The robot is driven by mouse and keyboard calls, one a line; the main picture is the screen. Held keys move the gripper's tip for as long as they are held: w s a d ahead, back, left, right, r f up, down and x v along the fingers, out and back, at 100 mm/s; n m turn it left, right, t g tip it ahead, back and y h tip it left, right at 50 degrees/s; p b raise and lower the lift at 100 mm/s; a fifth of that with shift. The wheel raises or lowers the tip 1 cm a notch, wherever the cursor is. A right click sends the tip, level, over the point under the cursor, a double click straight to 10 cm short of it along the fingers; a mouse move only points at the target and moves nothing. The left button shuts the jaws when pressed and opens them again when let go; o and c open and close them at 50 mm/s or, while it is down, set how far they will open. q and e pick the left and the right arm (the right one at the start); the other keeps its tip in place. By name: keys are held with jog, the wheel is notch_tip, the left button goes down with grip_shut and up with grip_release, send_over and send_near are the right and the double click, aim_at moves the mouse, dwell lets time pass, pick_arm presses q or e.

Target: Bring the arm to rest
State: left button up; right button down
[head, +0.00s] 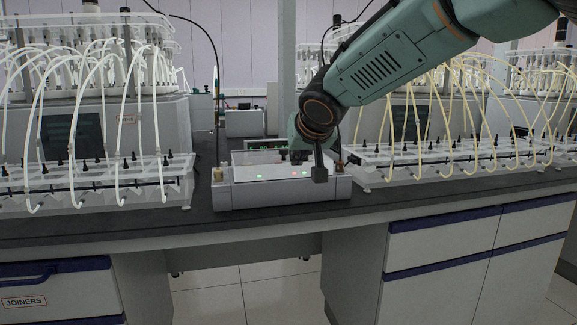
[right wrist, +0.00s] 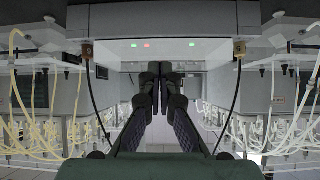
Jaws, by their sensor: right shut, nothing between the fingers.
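My right arm (head: 385,65) comes in from the upper right in the head view and reaches down over the bench. My right gripper (head: 319,170) hangs in front of the white box-shaped device (head: 262,193) and hides part of its panel. In the right wrist view the two dark fingers of the gripper (right wrist: 155,85) are together, with nothing held between them. The same device (right wrist: 160,22) shows at the top of that view, with small red and green lights. I cannot tell how far the fingertips are from it. My left gripper is not in view.
Reactor units with white tubes (head: 85,130) stand on the left, and units with yellow tubes (head: 450,125) on the right. The dark bench top (head: 250,225) has a clear front strip. Cabinets (head: 440,255) stand below, with an open gap between them.

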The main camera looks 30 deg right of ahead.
jog(key=s+a+f+n+y, duration=0.1)
jog(key=a+f+n+y, duration=0.3)
jog(key=a+f, duration=0.4)
jog(key=s+a+f+g+p, duration=0.15)
jog(key=s+f, duration=0.25)
jog(key=f, duration=0.4)
jog(key=s+a+f+p, duration=0.15)
jog(key=s+f, duration=0.25)
jog(key=f, duration=0.5)
jog(key=s+f+g+p, duration=0.1)
jog(key=s+f+g, duration=0.2)
jog(key=s, duration=0.9)
jog(key=s+f+g+h+p, duration=0.1)
jog(key=s+f+g, duration=0.1)
jog(key=s+f, duration=0.7)
jog(key=s+d+f+m+g+p, duration=0.1)
jog(key=s+f+g, duration=0.2)
jog(key=s+f, duration=0.4)
jog(key=s, duration=0.7)
jog(key=shift+s+g, duration=0.35)
jog(key=shift+w+d+r, duration=0.1)
jog(key=shift+d, duration=0.1)
